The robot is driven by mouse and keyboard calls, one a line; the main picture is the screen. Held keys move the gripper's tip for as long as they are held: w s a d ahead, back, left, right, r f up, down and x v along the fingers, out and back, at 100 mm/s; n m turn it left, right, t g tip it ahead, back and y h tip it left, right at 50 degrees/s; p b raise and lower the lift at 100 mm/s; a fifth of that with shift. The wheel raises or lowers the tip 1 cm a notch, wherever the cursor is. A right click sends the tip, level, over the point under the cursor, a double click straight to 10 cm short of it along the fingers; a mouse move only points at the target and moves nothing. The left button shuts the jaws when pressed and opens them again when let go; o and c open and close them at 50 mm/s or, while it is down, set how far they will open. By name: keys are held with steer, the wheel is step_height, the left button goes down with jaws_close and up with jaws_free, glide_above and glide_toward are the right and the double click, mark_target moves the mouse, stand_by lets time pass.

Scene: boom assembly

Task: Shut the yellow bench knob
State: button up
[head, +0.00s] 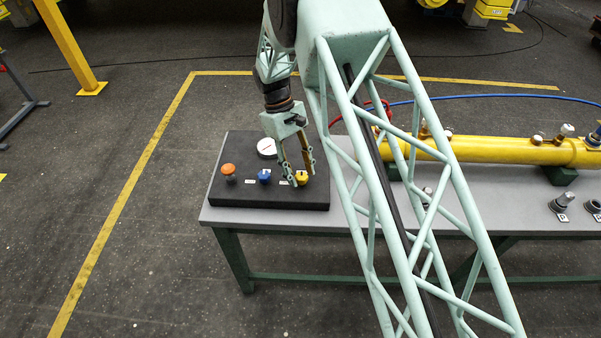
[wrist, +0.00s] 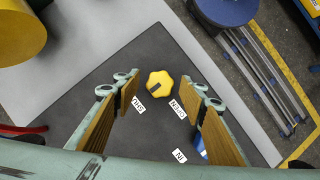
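The yellow knob (head: 302,179) sits at the right end of the black panel (head: 262,199) on the bench. In the wrist view the yellow knob (wrist: 160,83) lies between my two fingertips, with a gap on both sides. A dark mark shows on its lower left part. Two small white labels lie below it, the left one apparently reading SHUT and the right one OPEN. My gripper (head: 297,171) points down at the knob and is open, with nothing held. Whether the fingertips reach down to the knob's height is hard to tell.
A blue knob (head: 265,177), an orange knob (head: 229,171) and a white gauge (head: 267,147) stand on the same panel to the left. A yellow cylinder (head: 490,149) lies on the grey bench (head: 330,212) to the right. Several small fittings stand near it.

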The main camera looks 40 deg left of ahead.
steer(key=shift+r, duration=0.1)
steer(key=s+v, duration=0.1)
steer(key=v, duration=1)
steer(key=shift+w+r, duration=0.35)
steer(key=shift+w, duration=0.15)
steer(key=shift+a, duration=0.2)
